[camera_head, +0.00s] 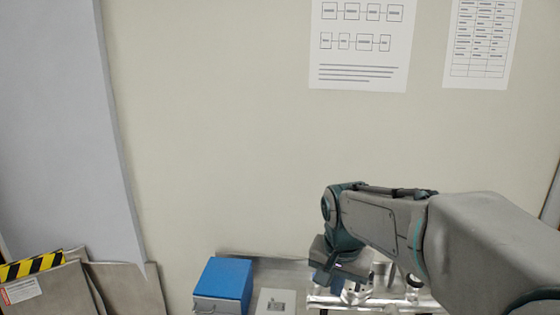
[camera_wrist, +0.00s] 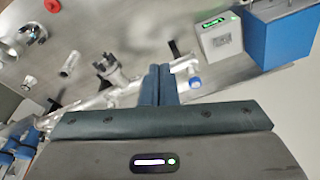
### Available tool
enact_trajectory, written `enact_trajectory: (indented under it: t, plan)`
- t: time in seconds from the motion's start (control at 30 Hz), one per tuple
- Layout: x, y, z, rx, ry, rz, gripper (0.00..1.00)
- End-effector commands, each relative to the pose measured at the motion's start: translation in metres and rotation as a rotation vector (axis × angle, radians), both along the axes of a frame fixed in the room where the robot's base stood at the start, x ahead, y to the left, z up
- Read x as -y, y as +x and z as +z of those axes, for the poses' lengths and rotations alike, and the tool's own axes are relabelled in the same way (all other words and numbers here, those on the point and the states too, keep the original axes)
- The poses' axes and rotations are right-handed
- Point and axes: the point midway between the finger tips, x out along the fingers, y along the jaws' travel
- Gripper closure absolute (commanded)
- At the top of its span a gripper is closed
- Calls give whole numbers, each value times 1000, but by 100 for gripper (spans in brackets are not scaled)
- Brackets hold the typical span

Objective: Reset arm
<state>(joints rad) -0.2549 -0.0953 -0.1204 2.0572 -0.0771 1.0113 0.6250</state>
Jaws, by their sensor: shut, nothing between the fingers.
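My arm reaches in from the right in the head view, over the metal bench top (camera_head: 265,268). My gripper (camera_wrist: 160,72) shows in the wrist view with its two dark fingers pressed together and nothing between them.
A blue box (camera_head: 224,281) stands on the bench, beside a white device (camera_wrist: 220,38) with a green display. A red part (camera_wrist: 52,6) lies on the bench. Metal panels (camera_head: 50,292) stand at left. Two printed sheets (camera_head: 360,45) hang on the wall, which is otherwise bare.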

Motion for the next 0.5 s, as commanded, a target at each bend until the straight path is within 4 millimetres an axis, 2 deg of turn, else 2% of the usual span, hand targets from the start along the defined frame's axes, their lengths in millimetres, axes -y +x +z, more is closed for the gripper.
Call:
enact_trajectory:
  t: [0.03,0.3,0.5]
  plan:
    - [8,-17,3,18,4,40,100]
    - [29,-96,-3,101,-29,287,100]
    - [35,-133,-15,141,-72,409,100]
